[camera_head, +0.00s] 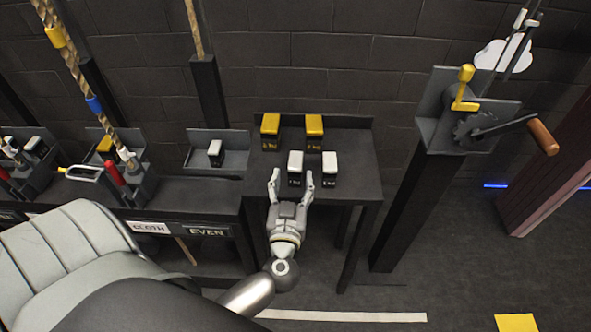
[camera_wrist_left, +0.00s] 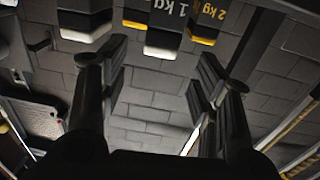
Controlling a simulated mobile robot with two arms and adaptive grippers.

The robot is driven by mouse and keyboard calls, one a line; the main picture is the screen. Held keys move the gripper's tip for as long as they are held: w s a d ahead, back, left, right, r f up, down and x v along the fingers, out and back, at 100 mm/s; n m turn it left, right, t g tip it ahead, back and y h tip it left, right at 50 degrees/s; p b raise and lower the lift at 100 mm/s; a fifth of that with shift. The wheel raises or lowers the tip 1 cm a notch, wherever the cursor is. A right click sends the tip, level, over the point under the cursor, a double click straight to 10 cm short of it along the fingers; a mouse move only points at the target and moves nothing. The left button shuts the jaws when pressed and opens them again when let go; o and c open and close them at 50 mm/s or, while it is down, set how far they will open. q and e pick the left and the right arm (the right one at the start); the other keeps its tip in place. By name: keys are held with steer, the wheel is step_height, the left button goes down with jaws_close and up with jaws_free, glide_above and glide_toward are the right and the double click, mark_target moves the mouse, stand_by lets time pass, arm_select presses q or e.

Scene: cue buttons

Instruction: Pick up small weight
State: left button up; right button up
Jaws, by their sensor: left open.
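Two white-topped black weights stand at the front of a dark table: a left one (camera_head: 295,164), and a right one (camera_head: 330,165). In the left wrist view the nearer white weight (camera_wrist_left: 169,28) reads "1 kg", and the other white one (camera_wrist_left: 85,25) is at upper left. Two yellow-topped weights stand behind, a left (camera_head: 270,127) and a right (camera_head: 314,127); one (camera_wrist_left: 206,20) reads "2 kg". My left gripper (camera_head: 292,177) is open and empty at the table's front edge, its fingers pointing toward the left white weight. My right gripper is out of view.
The table (camera_head: 350,178) has a raised back edge. A crank stand (camera_head: 460,115) rises to its right. A lower bench to the left holds a tray with a white-topped block (camera_head: 215,150) and tool holders. The table's right side is clear.

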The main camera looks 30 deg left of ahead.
mark_target(297, 152)
arm_select(q)
steer(key=shift+x, duration=0.8)
steer(key=shift+w+a+f, duration=0.1)
steer(key=shift+w+a, duration=0.15)
steer(key=shift+w, duration=0.3)
steer(key=shift+w+a, duration=0.15)
steer(key=shift+w, duration=0.05)
steer(key=x, duration=0.4)
steer(key=shift+w+a+f, duration=0.15)
steer(key=shift+w+f, duration=0.15)
steer(key=shift+f, duration=0.1)
steer(key=shift+c, duration=0.7)
jaws_close()
steer(key=shift+r, duration=0.2)
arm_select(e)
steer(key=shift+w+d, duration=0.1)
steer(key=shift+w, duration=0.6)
